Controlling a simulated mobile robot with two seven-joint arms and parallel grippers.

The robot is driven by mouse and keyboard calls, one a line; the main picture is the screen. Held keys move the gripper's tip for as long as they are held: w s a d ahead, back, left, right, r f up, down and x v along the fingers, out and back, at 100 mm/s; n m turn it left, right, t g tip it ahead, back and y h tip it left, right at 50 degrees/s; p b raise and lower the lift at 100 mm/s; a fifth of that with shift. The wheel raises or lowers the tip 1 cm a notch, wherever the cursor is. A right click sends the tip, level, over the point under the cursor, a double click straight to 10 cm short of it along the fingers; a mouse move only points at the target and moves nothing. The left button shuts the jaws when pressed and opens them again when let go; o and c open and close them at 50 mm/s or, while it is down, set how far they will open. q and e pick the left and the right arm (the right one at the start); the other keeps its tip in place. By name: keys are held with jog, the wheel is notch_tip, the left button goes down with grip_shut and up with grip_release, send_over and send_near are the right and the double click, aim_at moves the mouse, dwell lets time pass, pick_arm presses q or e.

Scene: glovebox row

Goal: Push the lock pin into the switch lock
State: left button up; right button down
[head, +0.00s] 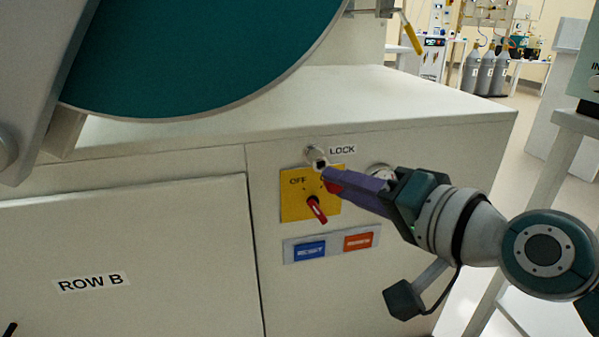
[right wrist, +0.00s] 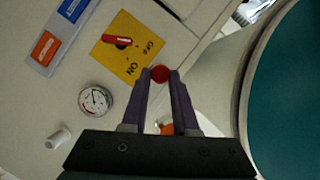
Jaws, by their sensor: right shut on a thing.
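My right gripper (head: 327,179) has purple fingers and is at the upper right of the yellow switch plate (head: 291,209), just below the metal switch lock (head: 313,153) marked LOCK. In the right wrist view, the right gripper (right wrist: 161,75) is shut on a round red end (right wrist: 160,74), which I take for the lock pin. The fingers hide much of the pin, and I cannot tell whether its tip is in the lock. The red switch handle (head: 316,210) sits tilted on the plate, which also shows in the right wrist view (right wrist: 130,35). My left gripper is not in view.
A blue and an orange label (head: 358,241) sit below the switch plate. A round gauge (right wrist: 96,100) is beside it, partly hidden by my gripper in the head view. A large teal round door (head: 200,50) overhangs the cabinet's top at upper left.

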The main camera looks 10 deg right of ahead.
jog(key=shift+w+b, duration=0.65)
jog(key=shift+w, duration=0.8)
jog(key=c, duration=0.6)
grip_release()
jog(key=p+v, duration=0.2)
jog(key=v, duration=0.7)
jog(key=shift+s+p, duration=0.4)
jog(key=shift+d+r, duration=0.1)
